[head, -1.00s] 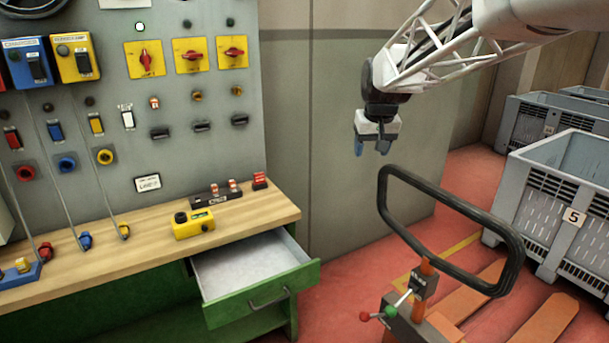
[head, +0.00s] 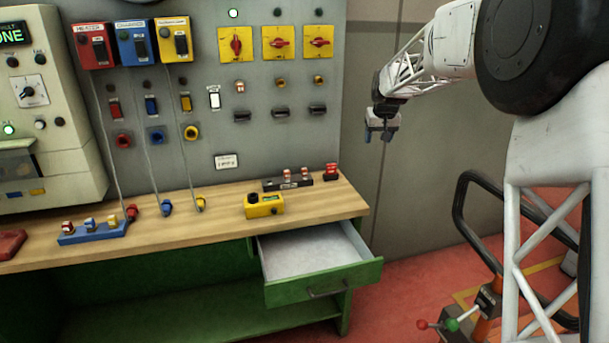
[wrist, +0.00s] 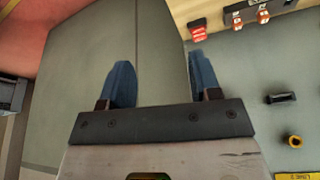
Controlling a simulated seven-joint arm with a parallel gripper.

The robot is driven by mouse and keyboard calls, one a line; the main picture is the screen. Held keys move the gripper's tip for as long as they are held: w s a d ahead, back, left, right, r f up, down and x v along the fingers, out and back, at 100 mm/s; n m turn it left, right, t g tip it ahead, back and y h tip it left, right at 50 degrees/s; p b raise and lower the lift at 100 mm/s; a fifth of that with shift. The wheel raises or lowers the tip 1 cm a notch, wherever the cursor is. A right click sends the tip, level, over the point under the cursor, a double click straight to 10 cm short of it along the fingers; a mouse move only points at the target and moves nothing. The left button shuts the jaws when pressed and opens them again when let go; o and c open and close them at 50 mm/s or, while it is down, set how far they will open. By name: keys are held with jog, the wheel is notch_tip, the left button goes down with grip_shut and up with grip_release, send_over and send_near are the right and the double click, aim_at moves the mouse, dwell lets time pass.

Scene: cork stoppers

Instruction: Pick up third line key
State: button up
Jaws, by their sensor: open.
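A black key holder (head: 272,185) stands at the back right of the wooden bench, with two red-and-white keys (head: 295,174) upright in it. A separate red block (head: 331,171) stands just right of the holder. I cannot tell which piece is the third line key; the small lettering is unreadable. In the wrist view the holder (wrist: 244,13) and the red block (wrist: 197,31) show at the top right, apart from my fingers. My gripper (head: 378,134) is open and empty, up in the air right of the bench. Its two blue fingers also show in the wrist view (wrist: 162,72).
A yellow control box (head: 264,206) sits in front of the holder. Below, a drawer (head: 318,265) stands open. A blue tray (head: 92,235) with several keys lies at the left. The grey panel (head: 215,130) with switches rises behind the bench. A pallet-truck handle (head: 462,205) is at the right.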

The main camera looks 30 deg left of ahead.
jog(key=w+a+f+n, duration=0.1)
jog(key=w+a+f, duration=0.25)
jog(key=a, duration=0.45)
jog(key=w+a+f, duration=0.2)
jog(key=a+f, duration=0.3)
jog(key=a, duration=0.3)
jog(key=n+y, duration=0.1)
jog(key=n, duration=0.1)
send_over(304, 169)
jog(key=s+d, duration=0.1)
jog(key=d, duration=0.1)
notch_tip(304, 169, down, 9)
jog(key=shift+s+r, duration=0.1)
jog(key=shift+x, duration=1.3)
jog(key=shift+s+x, duration=0.1)
jog(key=shift+x, duration=1.2)
jog(key=shift+s+x, duration=0.15)
jog(key=shift+x, duration=1.15)
